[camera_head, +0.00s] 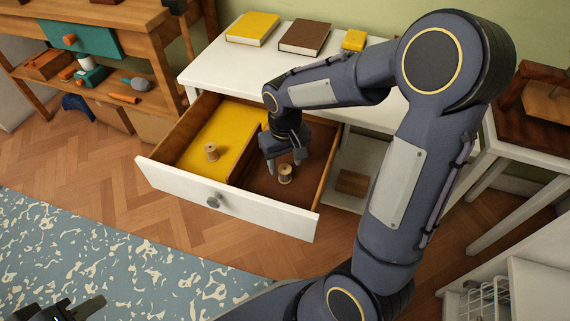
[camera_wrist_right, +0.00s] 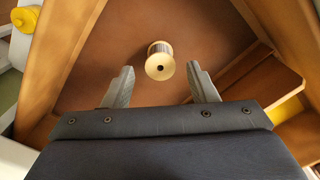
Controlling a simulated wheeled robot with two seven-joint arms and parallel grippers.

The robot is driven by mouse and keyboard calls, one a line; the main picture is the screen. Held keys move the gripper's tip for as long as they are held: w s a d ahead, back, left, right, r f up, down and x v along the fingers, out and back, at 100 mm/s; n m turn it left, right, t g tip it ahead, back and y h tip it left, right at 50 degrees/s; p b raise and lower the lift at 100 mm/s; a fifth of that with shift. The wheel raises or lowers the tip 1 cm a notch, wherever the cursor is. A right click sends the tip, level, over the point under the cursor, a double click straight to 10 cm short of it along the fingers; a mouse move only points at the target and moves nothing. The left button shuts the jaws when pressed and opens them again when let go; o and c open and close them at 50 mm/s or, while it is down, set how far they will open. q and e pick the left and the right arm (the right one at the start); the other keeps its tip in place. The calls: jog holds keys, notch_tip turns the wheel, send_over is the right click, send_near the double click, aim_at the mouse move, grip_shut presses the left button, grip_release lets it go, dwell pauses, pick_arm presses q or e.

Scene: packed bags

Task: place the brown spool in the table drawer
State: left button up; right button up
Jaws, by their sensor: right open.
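The table drawer (camera_head: 254,203) is pulled open, with a yellow-floored left part and a brown-floored right part. A spool with pale wooden ends and brownish thread (camera_head: 285,174) stands on the brown floor. It also shows in the right wrist view (camera_wrist_right: 160,62). A similar pale spool (camera_head: 211,152) stands on the yellow floor. My right gripper (camera_head: 285,167) is inside the drawer, pointing down, open and empty; the nearer spool lies ahead of the gap between its fingertips (camera_wrist_right: 160,80). My left gripper (camera_head: 75,309) is at the bottom left, partly cut off, far from the drawer.
The white table (camera_head: 210,70) carries a yellow book (camera_head: 253,28), a brown book (camera_head: 304,37) and a small yellow object (camera_head: 354,40). The drawer's wooden walls and divider flank my right gripper. A wooden workbench (camera_head: 125,25) stands at the left.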

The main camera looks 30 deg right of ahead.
aim_at(285, 168)
notch_tip(285, 168, up, 7)
jog(key=p, duration=0.2)
jog(key=s+a+r+t+y, duration=0.2)
jog(key=s+r, duration=0.1)
jog(key=s, duration=0.5)
jog(key=s+a+r+t+y, duration=0.1)
jog(key=s+a+r+t, duration=0.1)
jog(key=s, duration=0.7)
jog(key=shift+r+m+t+y+p, duration=0.35)
jog(key=shift+r+t, duration=0.25)
jog(key=shift+t, duration=0.2)
jog(key=shift+a+r, duration=0.1)
